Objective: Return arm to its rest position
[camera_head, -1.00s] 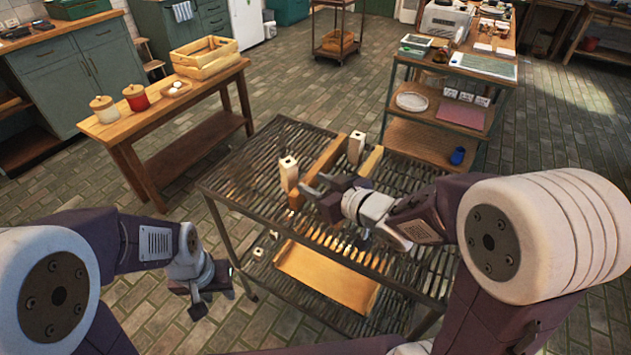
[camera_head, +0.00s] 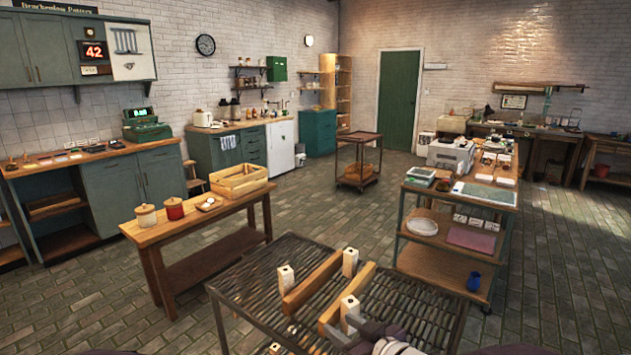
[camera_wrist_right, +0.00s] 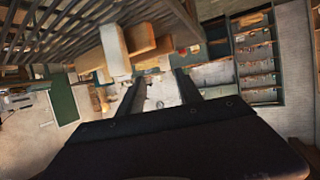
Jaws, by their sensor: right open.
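My right gripper (camera_head: 348,332) shows at the bottom edge of the head view, over the dark slatted metal table (camera_head: 255,283). Its jaws are open, and in the right wrist view the two dark fingers (camera_wrist_right: 160,78) stand apart with nothing between them. A white block (camera_head: 349,308) and a wooden bar (camera_head: 336,307) appear close by its fingers; I cannot tell if they touch. In the right wrist view a white block (camera_wrist_right: 114,50) is just beyond the left finger. My left gripper is out of view.
Another wooden bar (camera_head: 312,282) and white blocks (camera_head: 286,280) (camera_head: 350,263) stand on the slatted table. A wooden side table (camera_head: 163,228) with jars and a crate (camera_head: 240,180) is at left. A shelf cart (camera_head: 450,235) is at right. Open floor lies beyond.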

